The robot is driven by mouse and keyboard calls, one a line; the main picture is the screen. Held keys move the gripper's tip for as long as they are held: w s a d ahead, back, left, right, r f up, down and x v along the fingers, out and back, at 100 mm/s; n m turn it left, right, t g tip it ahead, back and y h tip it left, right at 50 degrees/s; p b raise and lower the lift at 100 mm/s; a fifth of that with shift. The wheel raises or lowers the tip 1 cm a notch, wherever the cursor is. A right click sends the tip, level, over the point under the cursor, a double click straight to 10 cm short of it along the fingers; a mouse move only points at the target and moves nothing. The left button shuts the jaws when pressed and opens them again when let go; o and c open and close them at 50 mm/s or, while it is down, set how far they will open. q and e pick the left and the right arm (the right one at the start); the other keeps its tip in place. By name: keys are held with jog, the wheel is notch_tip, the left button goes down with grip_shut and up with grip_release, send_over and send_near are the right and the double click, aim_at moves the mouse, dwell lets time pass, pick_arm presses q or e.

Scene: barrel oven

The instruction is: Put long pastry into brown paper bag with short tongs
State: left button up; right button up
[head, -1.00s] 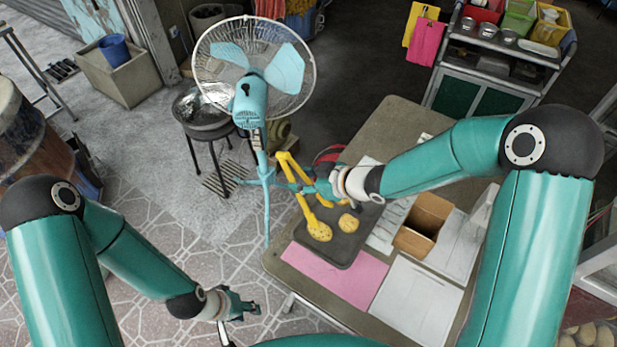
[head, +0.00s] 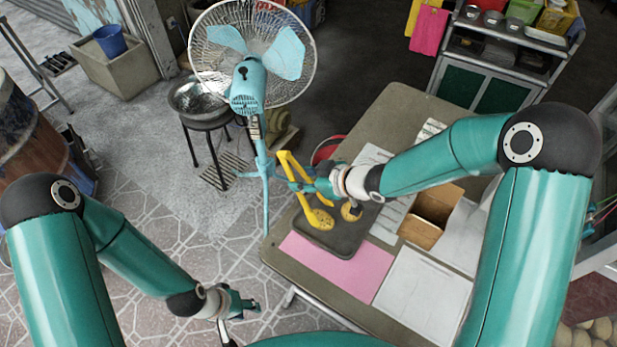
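Yellow tongs (head: 292,168) are in my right gripper (head: 303,186), above the dark tray (head: 342,240); their lower ends point down at the tray. A golden pastry (head: 322,219) lies at the tongs' lower end; I cannot tell whether they touch. A second golden pastry (head: 351,212) lies to its right, partly hidden by a dark part of the gripper. Which one is the long pastry is unclear. The brown paper bag (head: 426,229) stands open to the right of the tray. My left gripper (head: 251,305) is low, away from the table; its opening is unclear.
The table (head: 405,112) holds a pink sheet (head: 335,268) and a white board (head: 422,290) in front. A blue fan (head: 248,85) stands close to the table's left edge. A cart (head: 490,65) with containers stands behind. Floor around my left gripper is clear.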

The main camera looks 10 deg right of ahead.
jog(key=shift+f+b, duration=1.35)
jog(key=shift+f, duration=0.55)
grip_shut()
jog(key=shift+r+p, duration=4.75)
jog(key=shift+r, duration=1.3)
jog(key=shift+s, duration=0.1)
